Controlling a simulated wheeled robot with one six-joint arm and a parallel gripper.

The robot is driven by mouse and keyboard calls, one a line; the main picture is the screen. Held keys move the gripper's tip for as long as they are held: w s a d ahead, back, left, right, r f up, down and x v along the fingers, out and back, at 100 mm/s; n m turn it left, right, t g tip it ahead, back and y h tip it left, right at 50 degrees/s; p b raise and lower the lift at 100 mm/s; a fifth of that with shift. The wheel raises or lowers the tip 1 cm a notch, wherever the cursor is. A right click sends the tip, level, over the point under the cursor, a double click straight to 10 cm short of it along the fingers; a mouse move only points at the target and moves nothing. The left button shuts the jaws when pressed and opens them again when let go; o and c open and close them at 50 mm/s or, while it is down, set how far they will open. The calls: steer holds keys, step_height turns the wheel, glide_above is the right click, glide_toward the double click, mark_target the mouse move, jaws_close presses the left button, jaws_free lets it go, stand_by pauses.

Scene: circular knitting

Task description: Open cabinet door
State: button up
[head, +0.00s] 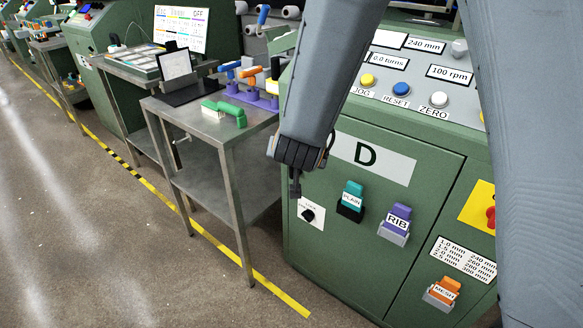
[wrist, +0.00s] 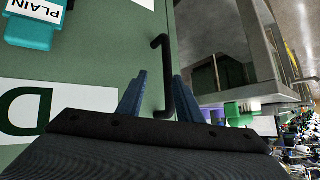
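The green cabinet door (head: 354,258) is closed on the machine front, with a white "D" label (head: 372,157); it also fills the left of the wrist view (wrist: 95,60). A black bar handle (wrist: 163,65) stands out near the door's edge. In the head view it is mostly hidden behind my arm. My gripper (head: 295,186) is in front of the door's upper left part. In the wrist view my gripper (wrist: 160,76) has its two blue fingers apart, with the handle showing between them. I cannot tell whether the fingers touch it.
A black knob on a white plate (head: 312,211) is just below my gripper. PLAIN (head: 351,198), RIB (head: 396,222) and RESET (head: 441,292) holders are on the front. A steel table (head: 209,126) with a green tool stands close on the left. Floor in front is clear.

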mark_target(291, 174)
steer(key=s+a+f+m+t+h+b, duration=0.1)
steer(key=a+f+m+t+h+b, duration=0.25)
steer(key=a+t+h+b, duration=0.3)
steer(key=shift+n+g+h, duration=0.25)
steer(key=shift+g+h, duration=0.1)
steer(key=shift+h, duration=0.5)
steer(key=shift+s+d+f+b+x, duration=0.1)
steer(key=shift+d+b+x, duration=0.15)
steer(key=shift+x, duration=1.1)
steer(key=shift+s+d+f+b+x, duration=0.15)
steer(key=shift+d+b+x, duration=0.1)
steer(key=shift+x, duration=1.05)
steer(key=shift+s+d+b+x, duration=0.1)
steer(key=shift+d+b+x, duration=0.15)
steer(key=shift+x, duration=1.1)
jaws_close()
